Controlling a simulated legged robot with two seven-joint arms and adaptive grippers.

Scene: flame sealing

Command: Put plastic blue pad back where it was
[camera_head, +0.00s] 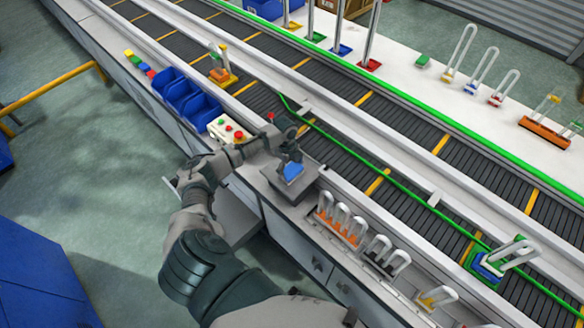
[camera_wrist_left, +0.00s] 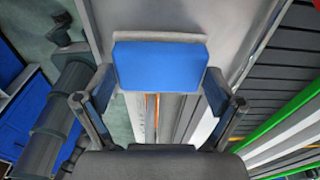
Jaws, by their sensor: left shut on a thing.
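The blue pad (camera_head: 291,172) shows in the head view just below my left gripper (camera_head: 290,155), over a grey block (camera_head: 272,183) at the near edge of the conveyor bench. In the left wrist view the blue pad (camera_wrist_left: 158,66) is a flat rectangle with grey edging, straight ahead between the fingers of the left gripper (camera_wrist_left: 158,92). Its fingers lie on either side of the pad and are shut on it. Whether the pad's underside touches the grey block cannot be told. My right gripper is not in view.
Blue bins (camera_head: 183,97) and a button box (camera_head: 226,130) stand to the left along the bench. Orange-based looped parts (camera_head: 338,226) and black-based ones (camera_head: 380,262) stand to the right. The conveyor belt (camera_head: 345,140) runs behind, with a green cable across it.

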